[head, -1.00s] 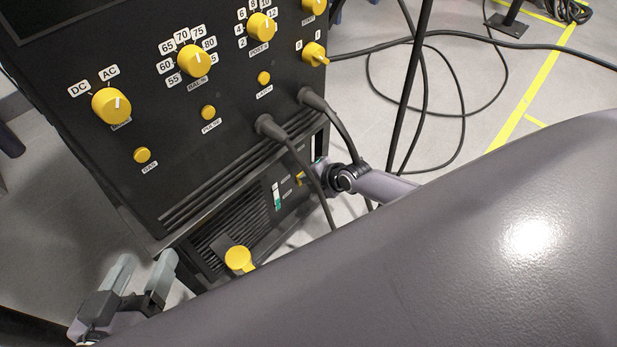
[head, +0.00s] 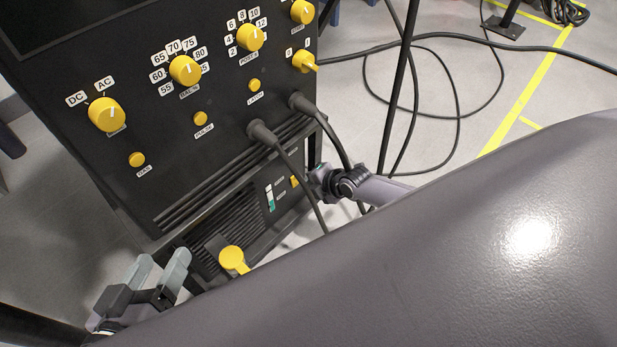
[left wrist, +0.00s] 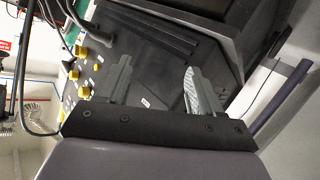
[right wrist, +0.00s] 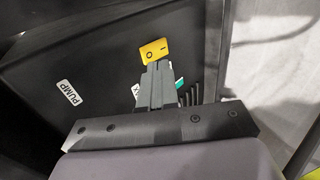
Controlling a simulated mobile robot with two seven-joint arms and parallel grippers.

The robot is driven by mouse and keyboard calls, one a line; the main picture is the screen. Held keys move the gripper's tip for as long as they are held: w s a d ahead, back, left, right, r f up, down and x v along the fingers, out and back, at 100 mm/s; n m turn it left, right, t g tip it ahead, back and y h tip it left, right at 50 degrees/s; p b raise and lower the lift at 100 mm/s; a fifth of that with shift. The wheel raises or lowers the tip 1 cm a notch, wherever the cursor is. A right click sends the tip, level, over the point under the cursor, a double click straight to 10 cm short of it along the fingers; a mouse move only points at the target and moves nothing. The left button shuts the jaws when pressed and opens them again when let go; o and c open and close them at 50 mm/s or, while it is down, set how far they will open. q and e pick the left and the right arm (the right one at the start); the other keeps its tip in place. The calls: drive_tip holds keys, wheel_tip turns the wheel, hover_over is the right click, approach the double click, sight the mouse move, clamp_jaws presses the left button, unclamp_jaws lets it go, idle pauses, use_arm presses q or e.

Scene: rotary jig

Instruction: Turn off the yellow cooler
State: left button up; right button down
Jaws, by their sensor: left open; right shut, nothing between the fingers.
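The cooler (head: 215,235) is the dark lower unit with a vented front under the big control panel. Its yellow switch (head: 294,181) sits at the right of that front. The right wrist view shows this switch (right wrist: 153,51) close up, marked O and I. My right gripper (right wrist: 157,72) is shut and empty, its tips at the switch's lower edge; I cannot tell whether they touch. The head view shows its wrist beside the cooler, the fingers mostly hidden. My left gripper (head: 160,270) is open and empty at the cooler's lower left; it also shows in the left wrist view (left wrist: 157,82).
The control panel (head: 150,185) above carries several yellow knobs and buttons. Two black cables (head: 290,165) hang from plugs in front of the cooler's right side. A yellow round cap (head: 232,259) juts from the cooler's front. A black pole (head: 402,90) stands to the right.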

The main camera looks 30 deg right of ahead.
use_arm(q)
drive_tip(key=shift+s+a+r+m+y+p, duration=0.35)
drive_tip(key=shift+a+y+p, duration=0.3)
drive_tip(key=shift+p, duration=0.45)
drive_tip(key=shift+s+a+r+m+y+p, duration=0.15)
drive_tip(key=shift+s+a+y+p, duration=0.25)
drive_tip(key=shift+a+p, duration=0.6)
drive_tip(key=shift+s+a+r+m+y+p, duration=0.1)
drive_tip(key=shift+s+a+r+y+p, duration=0.3)
drive_tip(key=shift+p, duration=0.8)
use_arm(e)
drive_tip(key=r+v, duration=0.1)
drive_tip(key=v, duration=0.9)
drive_tip(key=shift+r, duration=0.2)
use_arm(q)
drive_tip(key=shift+a+f, duration=0.15)
drive_tip(key=shift+a, duration=0.05)
use_arm(e)
drive_tip(key=shift+w+a, duration=0.1)
drive_tip(key=shift+a, duration=0.1)
